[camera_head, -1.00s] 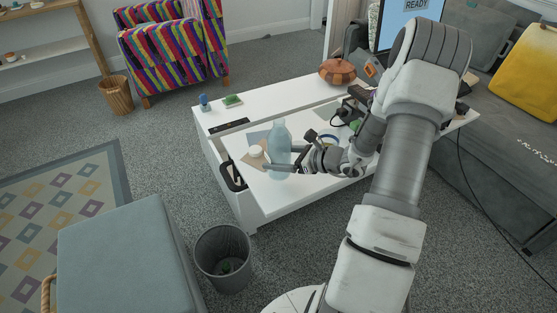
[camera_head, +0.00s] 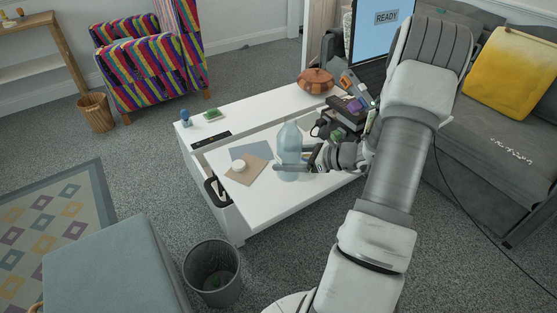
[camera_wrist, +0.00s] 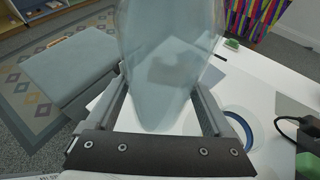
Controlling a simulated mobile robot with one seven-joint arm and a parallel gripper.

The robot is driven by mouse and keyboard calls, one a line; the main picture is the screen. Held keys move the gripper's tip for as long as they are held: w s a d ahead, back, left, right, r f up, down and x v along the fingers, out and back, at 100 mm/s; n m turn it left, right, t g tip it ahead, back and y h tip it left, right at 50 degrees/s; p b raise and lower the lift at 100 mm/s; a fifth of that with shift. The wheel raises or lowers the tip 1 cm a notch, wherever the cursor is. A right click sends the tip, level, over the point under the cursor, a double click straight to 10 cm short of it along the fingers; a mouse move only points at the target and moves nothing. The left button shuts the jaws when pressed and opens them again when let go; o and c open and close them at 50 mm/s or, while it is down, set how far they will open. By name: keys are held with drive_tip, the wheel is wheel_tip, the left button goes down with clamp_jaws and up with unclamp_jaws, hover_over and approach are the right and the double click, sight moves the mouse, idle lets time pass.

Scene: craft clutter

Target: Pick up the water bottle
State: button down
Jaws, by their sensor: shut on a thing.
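The water bottle (camera_head: 290,146) is pale blue and translucent. In the head view it stands upright over the white table (camera_head: 262,206). My gripper (camera_head: 291,168) reaches in from the right and is shut on the bottle's lower part. In the wrist view the bottle (camera_wrist: 168,60) fills the upper middle, between the two fingers of my gripper (camera_wrist: 162,105). Whether its base touches the table or hangs just above it, I cannot tell.
A white round lid-like thing (camera_head: 239,165) lies on brown paper left of the bottle. A dark bin (camera_head: 212,272) and a grey-blue ottoman (camera_head: 110,275) stand on the floor in front.

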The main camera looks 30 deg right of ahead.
drive_tip(key=shift+s+d+r+p, duration=0.2)
drive_tip(key=shift+s+d+r, duration=0.35)
drive_tip(key=shift+d, duration=0.3)
drive_tip(key=shift+s+d+r+p, duration=0.2)
drive_tip(key=shift+s+d+r, duration=0.25)
drive_tip(key=shift+d+r, duration=0.3)
drive_tip(key=shift+d, duration=0.1)
